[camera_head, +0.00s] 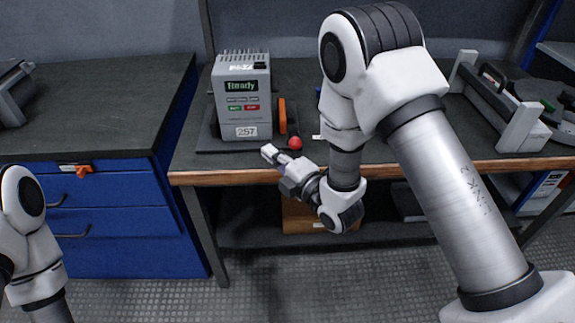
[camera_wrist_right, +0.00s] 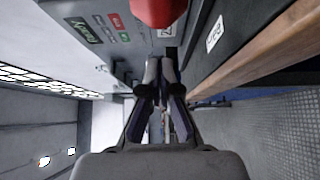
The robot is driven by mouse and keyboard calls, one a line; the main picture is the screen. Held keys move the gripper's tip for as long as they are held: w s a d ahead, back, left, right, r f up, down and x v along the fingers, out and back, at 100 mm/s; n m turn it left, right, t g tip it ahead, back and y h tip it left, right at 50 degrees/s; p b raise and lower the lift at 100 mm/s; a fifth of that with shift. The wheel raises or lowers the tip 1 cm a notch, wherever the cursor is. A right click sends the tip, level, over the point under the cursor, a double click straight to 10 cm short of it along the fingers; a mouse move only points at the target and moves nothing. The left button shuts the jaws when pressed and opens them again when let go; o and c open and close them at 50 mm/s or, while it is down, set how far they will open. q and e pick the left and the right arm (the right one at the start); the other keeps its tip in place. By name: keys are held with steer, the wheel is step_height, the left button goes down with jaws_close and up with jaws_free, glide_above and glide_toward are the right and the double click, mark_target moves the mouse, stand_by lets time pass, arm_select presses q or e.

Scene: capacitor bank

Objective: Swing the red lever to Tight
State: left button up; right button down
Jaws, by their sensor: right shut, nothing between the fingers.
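The red lever shows as a round red knob (camera_head: 295,143) at the front right foot of the grey box (camera_head: 243,97), whose screen reads "Ready". In the right wrist view the red knob (camera_wrist_right: 154,11) is large and cut off by the top edge. My right gripper (camera_head: 268,152) is shut and empty, just in front of the table edge and left of the knob. Its closed fingers (camera_wrist_right: 160,68) appear below the knob in the wrist view, apart from it. The lever's arm and any Tight mark cannot be made out. My left gripper is out of view.
An orange part (camera_head: 283,115) stands at the box's right side. The workbench's wooden front edge (camera_head: 220,176) runs close to my right gripper. A blue drawer cabinet (camera_head: 120,222) stands at left. A grey fixture (camera_head: 500,100) sits on the bench at right.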

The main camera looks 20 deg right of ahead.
mark_target(295, 138)
steer(key=d, duration=0.4)
steer(key=shift+d, duration=0.1)
